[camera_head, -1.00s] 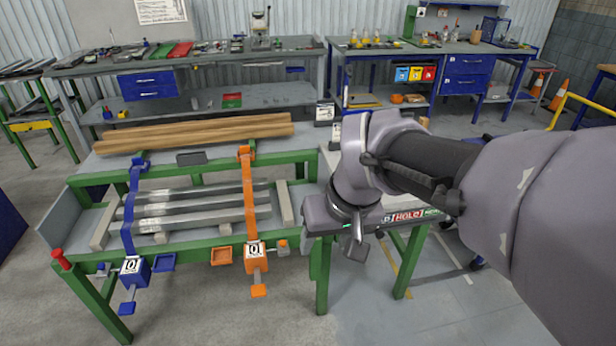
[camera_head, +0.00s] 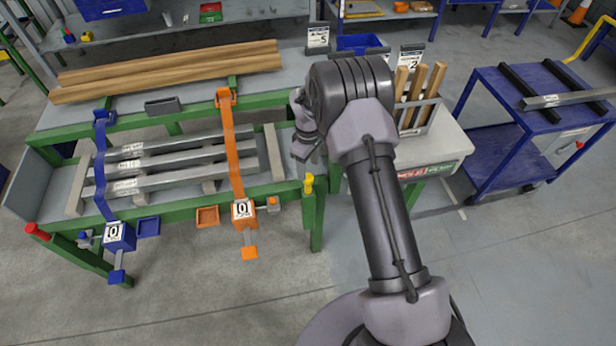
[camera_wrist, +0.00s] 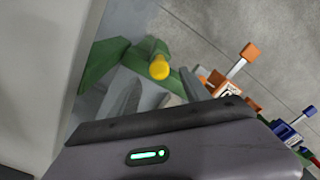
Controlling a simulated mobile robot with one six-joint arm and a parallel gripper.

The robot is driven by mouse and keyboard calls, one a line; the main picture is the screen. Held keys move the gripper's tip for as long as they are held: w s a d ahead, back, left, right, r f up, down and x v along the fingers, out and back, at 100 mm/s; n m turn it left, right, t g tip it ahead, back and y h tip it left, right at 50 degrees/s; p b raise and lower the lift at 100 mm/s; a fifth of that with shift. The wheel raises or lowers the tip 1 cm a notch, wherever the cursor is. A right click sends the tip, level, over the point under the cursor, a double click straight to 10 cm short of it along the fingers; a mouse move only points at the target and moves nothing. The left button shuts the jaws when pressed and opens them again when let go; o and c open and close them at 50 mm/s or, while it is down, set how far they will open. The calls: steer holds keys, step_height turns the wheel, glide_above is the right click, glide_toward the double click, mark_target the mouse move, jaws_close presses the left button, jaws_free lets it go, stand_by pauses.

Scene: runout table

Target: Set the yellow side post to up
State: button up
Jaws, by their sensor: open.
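The yellow side post (camera_head: 308,184) is a short yellow stub at the front right corner of the green bench frame (camera_head: 262,192). A little of it shows above the green metal; I cannot tell its exact setting. In the wrist view its round yellow end (camera_wrist: 159,67) faces the camera, with green metal around it. My gripper (camera_head: 301,153) is just above and behind the post in the head view. In the wrist view my open gripper (camera_wrist: 158,90) has one grey finger on each side below the yellow end, with nothing held.
A blue clamp (camera_head: 119,236) and an orange clamp (camera_head: 243,211) hang on the front rail, their straps over grey bars (camera_head: 170,165). A red post (camera_head: 38,232) is at the left corner. Wooden planks (camera_head: 170,70) lie behind. A blue cart (camera_head: 490,110) stands right.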

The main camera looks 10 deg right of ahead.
mark_target(308, 177)
step_height(308, 177, down, 5)
steer(key=shift+r+b, duration=0.1)
steer(key=shift+b, duration=0.45)
jaws_close()
stand_by(1.0)
